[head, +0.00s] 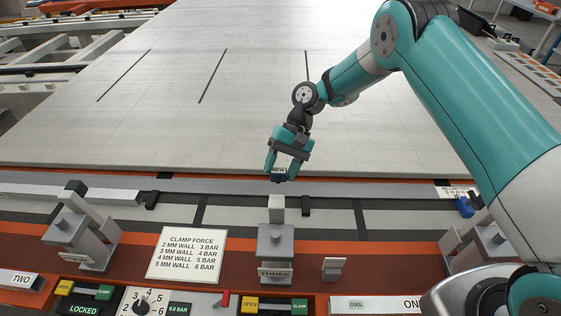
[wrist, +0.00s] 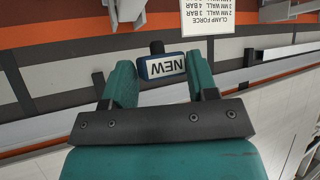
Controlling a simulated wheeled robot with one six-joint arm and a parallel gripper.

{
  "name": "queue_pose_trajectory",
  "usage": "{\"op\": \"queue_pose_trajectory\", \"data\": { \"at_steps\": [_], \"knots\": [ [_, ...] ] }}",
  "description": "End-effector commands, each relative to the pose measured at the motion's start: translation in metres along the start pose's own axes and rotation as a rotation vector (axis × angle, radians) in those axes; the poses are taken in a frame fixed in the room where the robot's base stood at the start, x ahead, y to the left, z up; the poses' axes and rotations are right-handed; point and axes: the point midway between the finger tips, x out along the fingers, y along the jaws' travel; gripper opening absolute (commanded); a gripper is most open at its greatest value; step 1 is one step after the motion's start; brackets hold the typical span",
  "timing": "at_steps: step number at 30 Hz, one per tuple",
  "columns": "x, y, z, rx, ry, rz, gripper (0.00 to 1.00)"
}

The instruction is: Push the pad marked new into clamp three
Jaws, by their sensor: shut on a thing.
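The pad marked NEW (wrist: 166,66) is a small blue block with a white label, seen upside down in the wrist view. In the head view the dark pad (head: 280,178) is between the fingertips. My gripper (head: 287,170) is shut on it, above the panel's near edge. The fingers flank the pad in the wrist view (wrist: 160,72). Clamp three (head: 275,245) is a grey block with a lighter upright piece at its back, just below the gripper in the head view. Part of a grey clamp (wrist: 126,8) shows at the top of the wrist view. I cannot tell the pad's height above the rail.
A large pale panel (head: 200,100) fills the middle. Clamp two (head: 82,235) stands left and clamp one (head: 480,245) right, partly behind my arm. A clamp force placard (head: 187,254) lies left of clamp three. A blue piece (head: 464,207) sits at right. Yellow OPEN buttons (head: 250,304) line the front.

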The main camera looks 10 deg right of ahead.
Motion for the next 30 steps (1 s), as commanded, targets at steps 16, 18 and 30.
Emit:
{"op": "queue_pose_trajectory", "data": {
  "at_steps": [16, 18, 30],
  "knots": [
    [0.02, 0.0, 0.025, -0.001, 0.001, 0.001, 0.2],
    [0.02, 0.0, 0.025, -0.001, 0.001, 0.001, 0.2],
    [0.02, 0.0, 0.025, -0.001, 0.001, 0.0, 0.2]
  ]
}}
